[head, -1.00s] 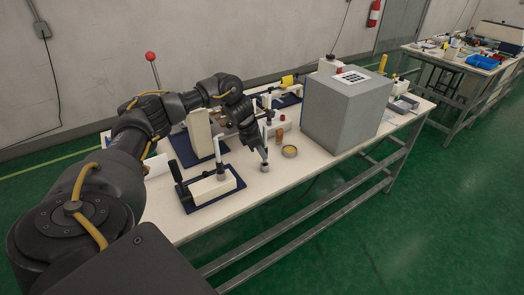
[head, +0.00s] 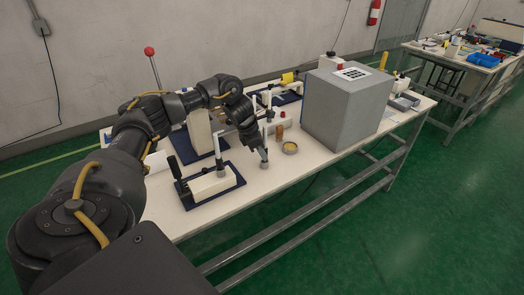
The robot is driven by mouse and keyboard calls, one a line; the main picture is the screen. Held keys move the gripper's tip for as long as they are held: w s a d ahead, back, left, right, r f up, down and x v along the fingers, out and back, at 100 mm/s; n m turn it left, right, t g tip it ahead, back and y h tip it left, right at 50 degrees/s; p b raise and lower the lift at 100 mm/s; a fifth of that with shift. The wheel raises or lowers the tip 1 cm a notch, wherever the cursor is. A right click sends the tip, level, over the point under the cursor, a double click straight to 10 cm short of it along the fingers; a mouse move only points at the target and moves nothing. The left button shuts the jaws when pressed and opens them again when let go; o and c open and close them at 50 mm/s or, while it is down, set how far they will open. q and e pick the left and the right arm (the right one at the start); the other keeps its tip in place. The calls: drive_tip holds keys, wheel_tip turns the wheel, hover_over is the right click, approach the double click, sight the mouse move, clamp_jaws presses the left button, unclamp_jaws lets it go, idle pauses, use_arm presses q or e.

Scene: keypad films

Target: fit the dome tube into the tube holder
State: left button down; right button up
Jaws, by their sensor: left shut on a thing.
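My left gripper (head: 264,159) is shut over the front middle of the table, pointing down. A small grey end of the thing it holds (head: 264,166) shows at the fingertips, low over or touching the tabletop; I take it to be the dome tube, but it is too small to be sure. To its left stands a white block fixture (head: 212,183) on a dark blue base, with an upright pale post and a black handle. I cannot tell which fixture is the tube holder. My right gripper is not in view.
A round tin (head: 290,147) and a brown cylinder (head: 279,131) stand just right of the gripper. A large grey box (head: 345,112) stands further right. A taller white fixture (head: 199,132) is behind left. The table's front edge (head: 300,174) is close.

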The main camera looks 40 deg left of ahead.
use_arm(q)
drive_tip(key=shift+f+b, duration=0.6)
drive_tip(key=shift+f, duration=0.3)
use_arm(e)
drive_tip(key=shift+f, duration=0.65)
use_arm(q)
drive_tip(key=c, duration=1.2)
unclamp_jaws()
drive_tip(key=shift+c, duration=0.2)
drive_tip(key=v, duration=1)
drive_tip(key=shift+r, duration=0.35)
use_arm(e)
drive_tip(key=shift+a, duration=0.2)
use_arm(q)
drive_tip(key=shift+s+a, duration=0.1)
drive_tip(key=shift+s, duration=0.05)
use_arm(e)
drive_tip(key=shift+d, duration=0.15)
